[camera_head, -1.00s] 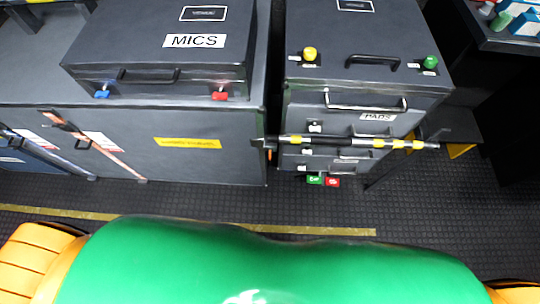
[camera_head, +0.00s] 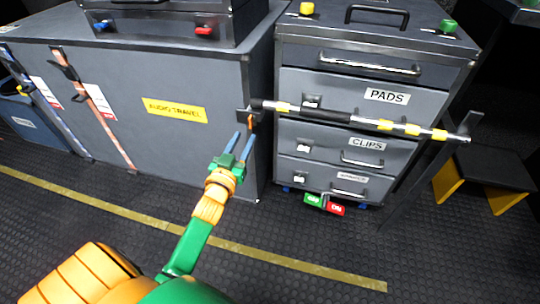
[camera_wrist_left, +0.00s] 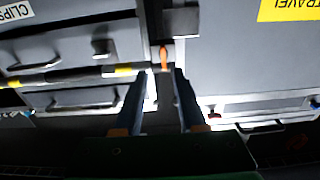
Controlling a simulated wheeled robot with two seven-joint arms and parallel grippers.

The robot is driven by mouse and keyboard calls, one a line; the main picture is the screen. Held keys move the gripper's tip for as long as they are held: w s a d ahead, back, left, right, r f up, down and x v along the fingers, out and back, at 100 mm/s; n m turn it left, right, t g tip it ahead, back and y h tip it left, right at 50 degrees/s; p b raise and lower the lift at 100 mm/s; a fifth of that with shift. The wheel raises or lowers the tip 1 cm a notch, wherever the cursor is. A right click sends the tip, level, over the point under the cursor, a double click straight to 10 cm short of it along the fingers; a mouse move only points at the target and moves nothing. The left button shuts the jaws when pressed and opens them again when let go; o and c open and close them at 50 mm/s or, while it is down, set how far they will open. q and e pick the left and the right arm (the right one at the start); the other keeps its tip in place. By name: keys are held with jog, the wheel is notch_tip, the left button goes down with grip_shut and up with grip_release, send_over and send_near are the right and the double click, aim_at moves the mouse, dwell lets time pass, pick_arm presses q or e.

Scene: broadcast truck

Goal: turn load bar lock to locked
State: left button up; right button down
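The load bar (camera_head: 352,118) lies level across the front of the drawer cabinet, with black, silver and yellow sections. A small orange lever (camera_head: 250,124), which appears to be its lock, hangs at the bar's left end by a dark bracket (camera_head: 243,115). In the left wrist view the orange lever (camera_wrist_left: 163,58) points up and down, just beyond the fingertips. My left gripper (camera_head: 239,142) is open, its two blue-grey fingers apart and pointing at the lever. In the left wrist view the gap between the fingers (camera_wrist_left: 159,78) is empty. My right gripper is out of view.
A large grey case with a yellow label (camera_head: 175,110) stands left of the lever. The drawer cabinet (camera_head: 320,85) stands behind the bar. Green and red tags (camera_head: 325,203) lie low before it. A yellow-legged step (camera_head: 482,180) stands at right. The front floor is clear.

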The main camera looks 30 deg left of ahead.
aim_at(251, 121)
pick_arm(q)
jog(key=b+x, duration=0.1)
jog(key=x, duration=0.5)
jog(key=shift+w+a, duration=0.3)
jog(key=shift+a, duration=0.05)
jog(key=shift+f, duration=0.1)
grip_shut()
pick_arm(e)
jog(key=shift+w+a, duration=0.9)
